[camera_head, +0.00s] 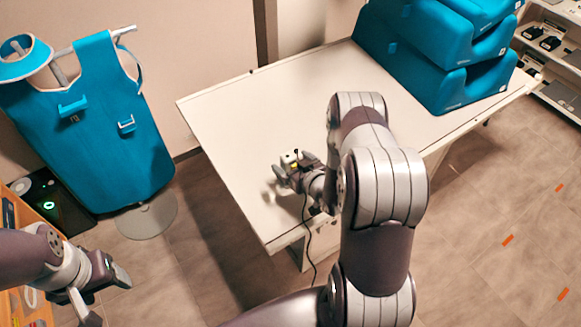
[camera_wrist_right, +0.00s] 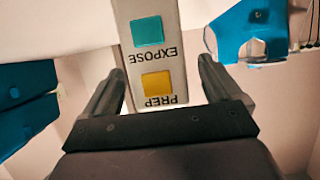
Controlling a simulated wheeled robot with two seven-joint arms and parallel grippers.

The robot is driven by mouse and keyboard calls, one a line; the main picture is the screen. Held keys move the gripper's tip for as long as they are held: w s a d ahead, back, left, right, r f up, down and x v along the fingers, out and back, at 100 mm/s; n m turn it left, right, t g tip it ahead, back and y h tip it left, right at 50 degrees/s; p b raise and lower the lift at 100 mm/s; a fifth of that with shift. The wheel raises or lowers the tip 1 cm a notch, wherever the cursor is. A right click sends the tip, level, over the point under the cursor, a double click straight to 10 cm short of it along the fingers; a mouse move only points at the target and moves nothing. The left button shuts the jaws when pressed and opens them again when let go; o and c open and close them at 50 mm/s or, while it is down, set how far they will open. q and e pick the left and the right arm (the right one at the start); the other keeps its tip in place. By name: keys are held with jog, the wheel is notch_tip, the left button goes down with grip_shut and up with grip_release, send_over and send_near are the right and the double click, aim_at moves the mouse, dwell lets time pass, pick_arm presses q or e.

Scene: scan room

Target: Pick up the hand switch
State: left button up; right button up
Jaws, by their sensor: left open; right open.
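The hand switch (camera_wrist_right: 153,55) is a pale box with a teal EXPOSE button and a yellow PREP button. In the right wrist view it lies between the two fingers of my right gripper (camera_wrist_right: 161,72), with a gap visible on each side. In the head view the switch (camera_head: 289,160) shows as a small white piece at my right gripper (camera_head: 294,168), above the near left part of the table. My right gripper is open. My left gripper (camera_head: 106,298) is open and empty at the lower left, away from the table.
The white table (camera_head: 235,115) is mostly bare. Blue padded blocks (camera_head: 440,55) are stacked at its far right. A dark cord (camera_head: 306,235) hangs past the table's near edge. A blue apron (camera_head: 90,130) hangs on a stand at the left. Shelves (camera_head: 560,85) stand at the right.

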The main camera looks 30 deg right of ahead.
jog(key=shift+a, duration=0.1)
jog(key=shift+c, duration=0.3)
jog(key=shift+s+r, duration=0.1)
jog(key=c, duration=0.5)
jog(key=shift+d, duration=0.3)
jog(key=c, duration=0.7)
jog(key=shift+o, duration=0.2)
jog(key=shift+a, duration=0.1)
jog(key=shift+r, duration=0.1)
